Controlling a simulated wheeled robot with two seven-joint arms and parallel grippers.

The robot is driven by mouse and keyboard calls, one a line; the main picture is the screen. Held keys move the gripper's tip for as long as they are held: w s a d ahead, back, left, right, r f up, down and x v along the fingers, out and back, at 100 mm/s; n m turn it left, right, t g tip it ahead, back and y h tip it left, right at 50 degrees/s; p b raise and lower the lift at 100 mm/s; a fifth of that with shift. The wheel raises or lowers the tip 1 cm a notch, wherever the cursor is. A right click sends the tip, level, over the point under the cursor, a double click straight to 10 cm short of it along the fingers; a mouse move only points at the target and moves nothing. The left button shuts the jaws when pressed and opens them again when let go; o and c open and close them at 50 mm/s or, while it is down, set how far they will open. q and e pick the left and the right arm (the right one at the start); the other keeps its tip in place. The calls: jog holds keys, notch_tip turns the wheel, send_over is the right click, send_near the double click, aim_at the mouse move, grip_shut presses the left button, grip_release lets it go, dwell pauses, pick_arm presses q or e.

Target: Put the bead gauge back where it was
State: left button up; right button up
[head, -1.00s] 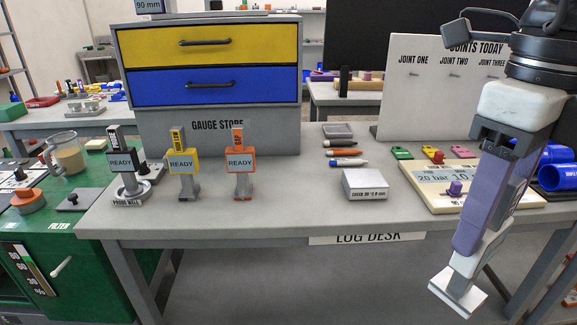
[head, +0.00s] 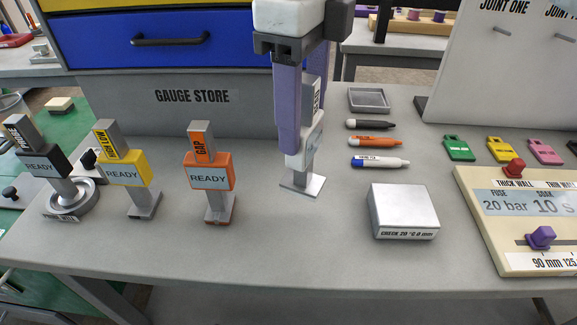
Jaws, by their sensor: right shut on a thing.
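My right gripper (head: 300,145) comes down from the top and is shut on a white and grey gauge, the bead gauge (head: 302,182). The purple fingers hide much of its body, and its label is too small and turned to read. It is nearly upright, with a flat metal foot at the bottom, right of the orange gauge. I cannot tell whether the foot touches the desk. The black probe gauge (head: 45,165), yellow high-low gauge (head: 124,172) and orange gap gauge (head: 209,176) stand in a row, each with a READY sign. My left gripper is out of view.
The gauge store (head: 190,100) with its blue drawer stands behind the row. A white check block (head: 404,212), several pens (head: 376,141) and a small grey tray (head: 369,99) lie to the right. Farther right is a cream settings board (head: 500,225). The desk's front strip (head: 270,250) is clear.

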aim_at(304, 73)
notch_tip(304, 73, down, 2)
jog(key=shift+s+f, duration=0.15)
jog(key=shift+f, duration=2.2)
jog(key=o, duration=1)
notch_tip(304, 73, up, 12)
jog(key=shift+r+p, duration=0.1)
jog(key=shift+p, duration=0.3)
jog(key=shift+a, duration=0.1)
